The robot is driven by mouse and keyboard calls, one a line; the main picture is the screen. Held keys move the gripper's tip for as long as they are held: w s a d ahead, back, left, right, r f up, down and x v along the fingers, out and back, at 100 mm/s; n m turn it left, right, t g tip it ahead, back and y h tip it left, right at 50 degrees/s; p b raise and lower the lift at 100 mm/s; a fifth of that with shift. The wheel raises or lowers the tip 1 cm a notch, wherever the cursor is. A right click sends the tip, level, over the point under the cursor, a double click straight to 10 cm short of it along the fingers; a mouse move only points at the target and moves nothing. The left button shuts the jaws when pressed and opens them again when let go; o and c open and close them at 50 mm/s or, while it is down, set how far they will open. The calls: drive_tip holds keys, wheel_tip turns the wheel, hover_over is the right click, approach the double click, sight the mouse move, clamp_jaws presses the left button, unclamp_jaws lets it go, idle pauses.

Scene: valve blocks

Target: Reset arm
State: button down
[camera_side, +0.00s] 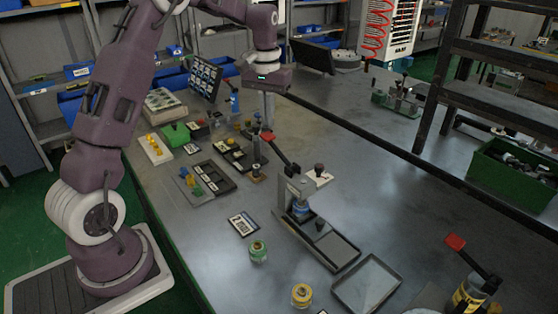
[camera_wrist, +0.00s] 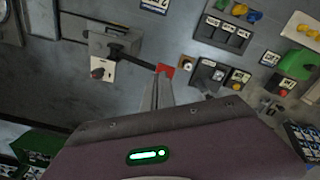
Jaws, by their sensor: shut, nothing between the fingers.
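My gripper (camera_side: 268,122) is shut and empty. It hangs pointing down above the metal workbench (camera_side: 400,200), behind the red-handled lever press (camera_side: 306,205). In the wrist view my gripper's fingers (camera_wrist: 157,92) are together, and their tips overlap the view of the red lever end (camera_wrist: 166,70). I cannot tell from these views whether they touch it. My arm is raised and bent over the left part of the bench. A blue valve piece (camera_side: 303,208) sits in the press.
Trays with small parts (camera_side: 209,178) lie left of the press. A green jar (camera_side: 258,251) and a yellow jar (camera_side: 301,295) stand in front, with an empty grey tray (camera_side: 366,284). The bench's right middle is mostly clear.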

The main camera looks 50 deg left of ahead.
drive_tip(key=s+d+r+m+t, duration=0.3)
drive_tip(key=s+d+r, duration=0.8)
drive_tip(key=d, duration=0.1)
drive_tip(key=s+d+f+m+t, duration=0.1)
drive_tip(key=s+d, duration=0.2)
drive_tip(key=s, duration=0.5)
drive_tip(key=s+d+f+m+t, duration=0.1)
drive_tip(key=s+d, duration=0.3)
drive_tip(key=s, duration=0.5)
drive_tip(key=shift+s+f+m, duration=0.2)
drive_tip(key=shift+m, duration=0.2)
